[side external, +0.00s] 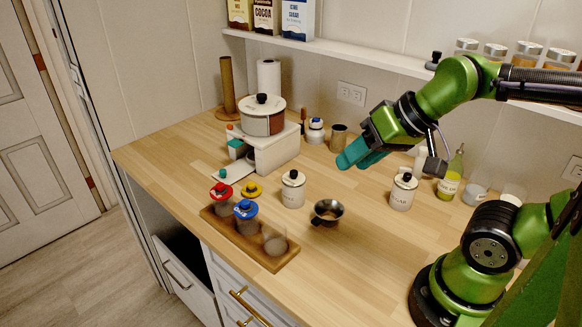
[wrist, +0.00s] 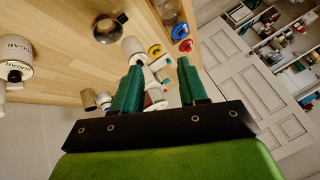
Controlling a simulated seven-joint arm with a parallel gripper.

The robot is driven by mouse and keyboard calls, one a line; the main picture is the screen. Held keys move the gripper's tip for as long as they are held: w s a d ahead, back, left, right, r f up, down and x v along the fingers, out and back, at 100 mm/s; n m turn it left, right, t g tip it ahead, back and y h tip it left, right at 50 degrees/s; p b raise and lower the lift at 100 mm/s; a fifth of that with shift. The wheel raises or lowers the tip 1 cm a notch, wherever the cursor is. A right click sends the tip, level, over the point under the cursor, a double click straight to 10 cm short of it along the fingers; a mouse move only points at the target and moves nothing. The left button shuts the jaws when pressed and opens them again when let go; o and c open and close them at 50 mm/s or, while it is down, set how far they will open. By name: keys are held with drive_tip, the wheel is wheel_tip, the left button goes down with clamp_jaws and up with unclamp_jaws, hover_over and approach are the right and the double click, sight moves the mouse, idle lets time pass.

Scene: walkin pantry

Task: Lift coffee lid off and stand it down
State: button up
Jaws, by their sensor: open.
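A white canister (side external: 293,190) with a black-knobbed lid (side external: 293,175) stands left of centre on the wooden counter; its label is too small to read, so I cannot be sure it is the coffee one. It also shows in the wrist view (wrist: 132,50), partly behind a finger. A similar canister (side external: 402,193) to the right carries a SUGAR label and its own black-knobbed lid (side external: 405,178); it shows at the left in the wrist view (wrist: 14,58). My gripper (side external: 360,157) is open and empty in the air, between and above the two canisters, with teal fingers (wrist: 159,66).
A dark metal cup (side external: 327,212) stands right of the left canister. A wooden tray (side external: 277,262) holds several jars with red and blue lids. A yellow lid (side external: 252,188) lies nearby. A white machine (side external: 275,150) stands behind.

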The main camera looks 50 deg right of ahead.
drive_tip(key=o, duration=1)
drive_tip(key=n+g+h, duration=0.2)
drive_tip(key=n+g, duration=0.2)
drive_tip(key=g, duration=0.3)
hover_over(294, 171)
drive_tip(key=f, duration=1.2)
drive_tip(key=shift+s+a, duration=0.15)
drive_tip(key=shift+a, duration=0.1)
drive_tip(key=shift+d+f, duration=0.15)
drive_tip(key=shift+f, duration=2.55)
